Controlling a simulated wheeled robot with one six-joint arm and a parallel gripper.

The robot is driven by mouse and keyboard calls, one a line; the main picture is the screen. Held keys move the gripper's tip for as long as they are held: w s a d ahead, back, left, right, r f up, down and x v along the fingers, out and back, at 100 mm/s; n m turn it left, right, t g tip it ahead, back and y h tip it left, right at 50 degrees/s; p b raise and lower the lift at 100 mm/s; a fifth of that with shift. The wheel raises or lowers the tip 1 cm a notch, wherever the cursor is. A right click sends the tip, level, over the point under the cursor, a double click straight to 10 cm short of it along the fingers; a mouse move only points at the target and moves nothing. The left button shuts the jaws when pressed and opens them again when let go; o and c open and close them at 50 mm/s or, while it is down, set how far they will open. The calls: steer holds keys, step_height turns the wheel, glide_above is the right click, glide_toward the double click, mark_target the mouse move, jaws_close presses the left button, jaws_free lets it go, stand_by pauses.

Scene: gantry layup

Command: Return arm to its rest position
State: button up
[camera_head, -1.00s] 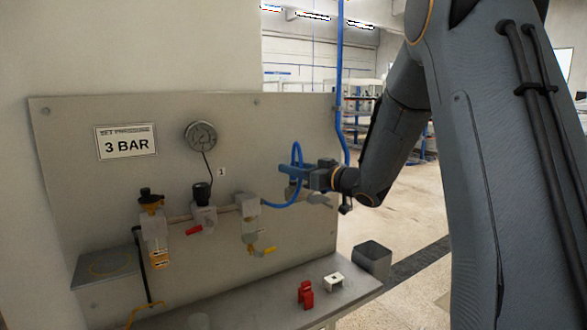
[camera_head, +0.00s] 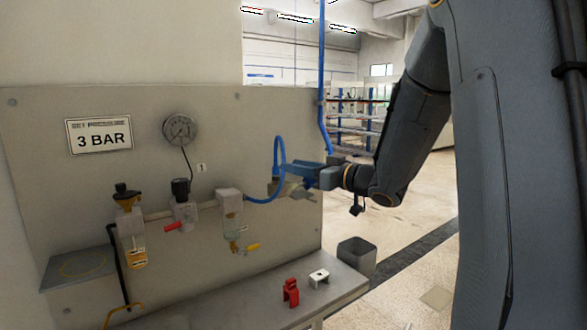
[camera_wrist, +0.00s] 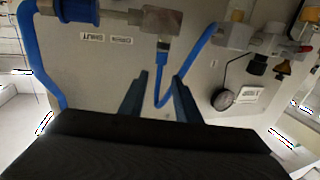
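My gripper (camera_head: 284,172) is in front of the right part of the grey panel (camera_head: 60,200). Its two blue fingers stand apart in the wrist view (camera_wrist: 159,76), with nothing seen gripped. A blue hose (camera_head: 277,146) loops up from the air unit (camera_head: 230,205) to the fingertips in the head view. In the wrist view the hose (camera_wrist: 161,88) hangs from a metal fitting (camera_wrist: 162,22) and shows through the gap between the fingers. It looks beyond them, but I cannot tell how far. My arm is bent and reaches in from the right.
A red part (camera_head: 291,292), a white part (camera_head: 319,277) and a grey bin (camera_head: 356,256) are below. Open floor lies to the right.

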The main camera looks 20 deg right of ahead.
steer(key=f+m+h, duration=0.1)
steer(key=f, duration=0.1)
steer(key=f+m+h, duration=0.1)
steer(key=f+h, duration=0.1)
steer(key=d+f+h+b, duration=0.1)
steer(key=f+h, duration=0.1)
steer(key=shift+w+d+f+m, duration=0.1)
steer(key=shift+w+f+m, duration=0.25)
steer(key=shift+w+m, duration=0.05)
steer(key=s+f+m+g+h+b, duration=0.25)
steer(key=s+f+g+h, duration=0.4)
steer(key=s+f, duration=0.95)
steer(key=s+a+f+g+y, duration=0.1)
steer(key=s+a+f+g, duration=0.1)
steer(key=s, duration=0.5)
steer(key=s+a+f+m+g, duration=0.1)
steer(key=s+a+f+g, duration=0.2)
steer(key=s+f+g, duration=0.2)
steer(key=shift+s+a+f+y+b, duration=0.35)
steer(key=shift+s+f, duration=0.3)
steer(key=shift+s, duration=0.25)
